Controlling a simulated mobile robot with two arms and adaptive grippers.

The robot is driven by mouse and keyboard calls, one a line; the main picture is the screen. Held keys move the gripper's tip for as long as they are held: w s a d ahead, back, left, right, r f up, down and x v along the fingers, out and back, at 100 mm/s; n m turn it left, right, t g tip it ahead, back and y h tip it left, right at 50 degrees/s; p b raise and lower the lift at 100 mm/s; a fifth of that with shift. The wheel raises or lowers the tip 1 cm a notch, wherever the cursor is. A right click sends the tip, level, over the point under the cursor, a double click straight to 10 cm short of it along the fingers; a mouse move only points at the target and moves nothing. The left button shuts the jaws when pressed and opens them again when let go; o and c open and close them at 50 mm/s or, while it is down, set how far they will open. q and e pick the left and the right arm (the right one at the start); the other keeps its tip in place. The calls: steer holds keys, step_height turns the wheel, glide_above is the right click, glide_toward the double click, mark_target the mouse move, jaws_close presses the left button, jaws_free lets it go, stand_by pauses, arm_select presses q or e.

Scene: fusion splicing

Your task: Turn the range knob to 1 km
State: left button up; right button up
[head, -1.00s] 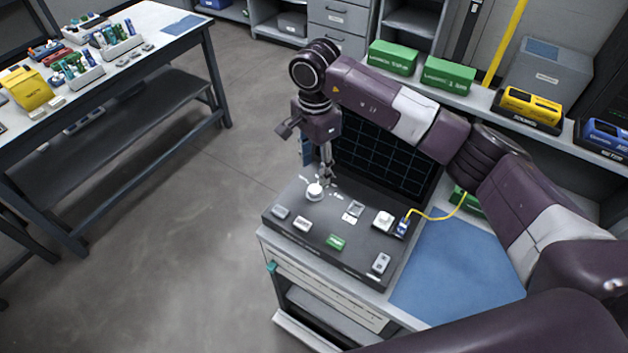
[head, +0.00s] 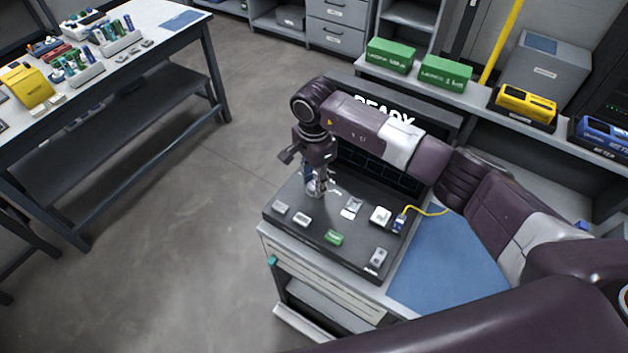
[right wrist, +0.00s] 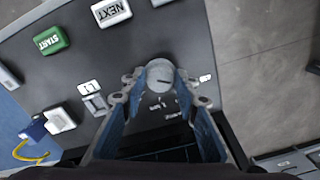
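The range knob (right wrist: 160,72) is a round pale grey-white knob with a dark pointer line, on the dark sloping top of the splicer (head: 310,233). In the head view the knob (head: 312,190) is partly hidden by my right gripper (head: 318,184). In the right wrist view my right gripper (right wrist: 160,84) points down with one finger on each side of the knob. The fingertips are very close to its sides; whether they press on it is unclear. The small labels around the knob are too blurred to read. My left gripper is out of view.
Several buttons lie near the knob, including a green START button (right wrist: 51,40) and a NEXT button (right wrist: 111,12). A yellow cable (head: 427,211) runs from a blue connector (head: 399,224). A blue mat (head: 447,265) lies to the right. The screen behind reads READY.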

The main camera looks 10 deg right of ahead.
steer(key=c, duration=0.6)
steer(key=shift+c, duration=0.2)
steer(key=m+b, duration=0.2)
steer(key=shift+f+m, duration=0.1)
steer(key=shift+m, duration=0.3)
steer(key=m+b, duration=0.2)
steer(key=m, duration=0.1)
steer(key=m+b, duration=0.3)
steer(key=m, duration=0.2)
steer(key=shift+m, duration=0.4)
steer(key=shift+m+b, duration=0.8)
steer(key=shift+m, duration=1.2)
steer(key=shift+r, duration=0.2)
